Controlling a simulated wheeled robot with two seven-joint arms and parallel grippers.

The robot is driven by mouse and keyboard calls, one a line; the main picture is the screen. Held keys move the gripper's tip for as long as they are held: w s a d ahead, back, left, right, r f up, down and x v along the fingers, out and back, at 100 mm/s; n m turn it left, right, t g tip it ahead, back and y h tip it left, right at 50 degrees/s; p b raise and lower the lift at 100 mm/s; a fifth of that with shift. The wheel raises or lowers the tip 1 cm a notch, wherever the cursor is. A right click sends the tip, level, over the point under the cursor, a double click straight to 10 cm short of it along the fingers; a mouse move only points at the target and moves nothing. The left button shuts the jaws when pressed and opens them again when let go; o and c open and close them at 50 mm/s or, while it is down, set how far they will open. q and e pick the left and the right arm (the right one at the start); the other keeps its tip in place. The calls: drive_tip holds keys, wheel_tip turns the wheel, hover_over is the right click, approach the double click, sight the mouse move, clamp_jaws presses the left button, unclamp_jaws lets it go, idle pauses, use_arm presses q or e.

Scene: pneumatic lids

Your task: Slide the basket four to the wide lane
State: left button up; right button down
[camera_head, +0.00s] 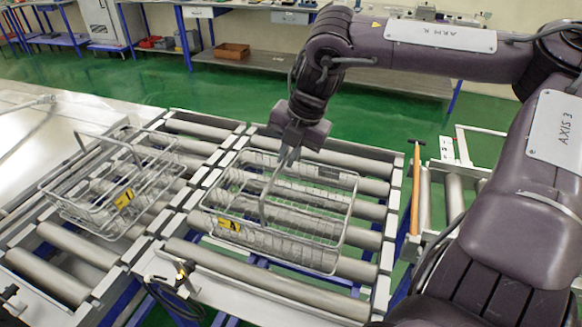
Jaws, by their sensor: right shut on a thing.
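A wire basket (335,225) with a yellow label stands on the right-hand roller lane (350,268). The mark on its label looks like a 4, but it is small. My right gripper (286,157) reaches down from above and is shut on this basket's raised wire handle, near its far side. A second wire basket (75,212) with a yellow label stands on the left-hand roller lane (60,275); its mark is not clear to me. The right-hand lane looks the wider one.
A metal table (35,120) borders the left lane. Another roller section with an orange bar (422,200) lies to the right, partly behind my right arm. A hose fitting (180,275) sits at the lanes' near edge. Rollers behind both baskets are bare.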

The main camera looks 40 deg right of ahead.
sight(276, 176)
drive_tip(key=shift+s+a, duration=0.55)
drive_tip(key=shift+a, duration=0.5)
drive_tip(key=shift+s+a, duration=0.6)
drive_tip(key=shift+a, duration=0.5)
drive_tip(key=shift+s+a, duration=0.55)
drive_tip(key=shift+a, duration=0.5)
drive_tip(key=c, duration=1.5)
unclamp_jaws()
drive_tip(key=shift+o, duration=0.2)
drive_tip(key=shift+d+f, duration=0.1)
wheel_tip(276, 176, up, 8)
drive_tip(key=p, duration=0.6)
